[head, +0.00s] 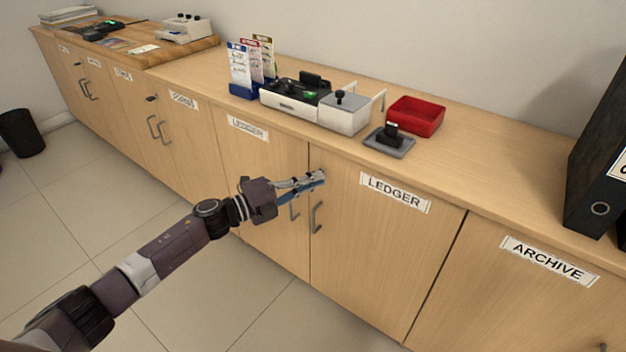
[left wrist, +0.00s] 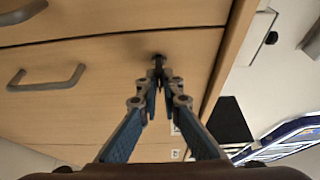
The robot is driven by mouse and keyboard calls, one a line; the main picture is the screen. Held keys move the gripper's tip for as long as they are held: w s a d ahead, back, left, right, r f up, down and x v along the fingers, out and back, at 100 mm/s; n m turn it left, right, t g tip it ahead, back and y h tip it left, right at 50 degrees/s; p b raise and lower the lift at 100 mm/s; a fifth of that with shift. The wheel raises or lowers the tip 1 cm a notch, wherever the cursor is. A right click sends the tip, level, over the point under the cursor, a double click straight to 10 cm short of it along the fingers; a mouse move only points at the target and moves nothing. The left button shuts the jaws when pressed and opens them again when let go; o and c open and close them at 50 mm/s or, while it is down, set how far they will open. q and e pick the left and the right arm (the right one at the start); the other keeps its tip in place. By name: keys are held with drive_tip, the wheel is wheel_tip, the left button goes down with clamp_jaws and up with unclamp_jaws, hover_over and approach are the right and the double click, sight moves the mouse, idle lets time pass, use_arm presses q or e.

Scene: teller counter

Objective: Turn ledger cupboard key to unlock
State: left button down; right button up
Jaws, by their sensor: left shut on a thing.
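The ledger cupboard has two wooden doors, the left door (head: 268,165) and the right door (head: 385,255), each with a LEDGER label. My left gripper (head: 319,178) is at the upper part of the cupboard, by the seam between the doors and above the handles. In the left wrist view my left gripper (left wrist: 161,78) has its fingertips together on a small dark key (left wrist: 158,60) at the door front. Most of the key is hidden by the fingertips, so its turn angle cannot be told. Both doors look closed. My right gripper is not in view.
Door handles (head: 316,218) stick out just below my gripper. On the counter above stand a grey stamp pad (head: 377,146), a red tray (head: 416,117), a leaflet holder (head: 243,92) and a black binder (head: 598,165). The floor in front is clear.

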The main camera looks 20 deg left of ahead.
use_arm(q)
drive_tip(key=c, duration=2.1)
unclamp_jaws()
drive_tip(key=v, duration=1.2)
